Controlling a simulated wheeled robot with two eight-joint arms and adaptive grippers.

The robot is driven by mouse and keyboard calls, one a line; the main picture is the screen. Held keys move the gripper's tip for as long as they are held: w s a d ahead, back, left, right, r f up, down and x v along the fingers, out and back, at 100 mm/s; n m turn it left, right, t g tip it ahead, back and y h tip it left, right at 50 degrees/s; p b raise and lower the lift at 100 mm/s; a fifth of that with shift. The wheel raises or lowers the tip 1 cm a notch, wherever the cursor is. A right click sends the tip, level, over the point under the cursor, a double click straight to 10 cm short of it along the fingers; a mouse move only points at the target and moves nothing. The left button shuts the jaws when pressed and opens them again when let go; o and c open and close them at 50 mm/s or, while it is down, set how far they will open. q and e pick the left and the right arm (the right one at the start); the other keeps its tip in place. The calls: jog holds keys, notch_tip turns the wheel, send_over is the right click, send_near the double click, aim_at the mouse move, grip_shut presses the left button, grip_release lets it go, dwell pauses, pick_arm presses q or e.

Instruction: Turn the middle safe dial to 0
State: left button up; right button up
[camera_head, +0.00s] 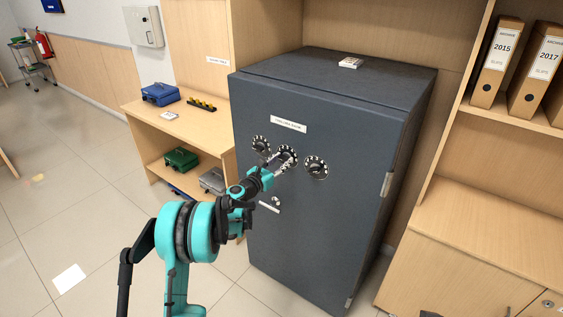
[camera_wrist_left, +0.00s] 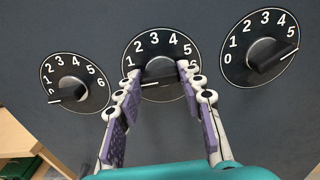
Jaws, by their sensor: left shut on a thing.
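The dark safe (camera_head: 310,230) has three black dials in a row on its door. The middle dial (camera_head: 287,155) is in front of my left gripper (camera_head: 283,163). In the left wrist view the left gripper (camera_wrist_left: 160,78) has its two fingers on either side of the middle dial's dark knob, shut on it. The middle dial (camera_wrist_left: 157,49) shows numbers from 1 up along its top. The white line on its knob points left, below the 1. The left finger hides that part of the scale, so the 0 cannot be read. My right gripper is not in view.
The left dial (camera_wrist_left: 73,71) points near its 0; the right dial (camera_wrist_left: 237,68) points right, below its 5. A lever handle (camera_head: 270,207) sits below the dials. A wooden shelf (camera_head: 150,125) with boxes stands left; a cabinet with binders (camera_head: 495,65) stands right.

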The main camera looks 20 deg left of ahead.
pick_arm(q)
jog(key=o, duration=1.2)
jog(key=shift+c, duration=0.2)
jog(key=shift+s, duration=0.1)
jog(key=v, duration=1.1)
jog(key=shift+s+a, duration=0.2)
jog(key=shift+s, duration=0.15)
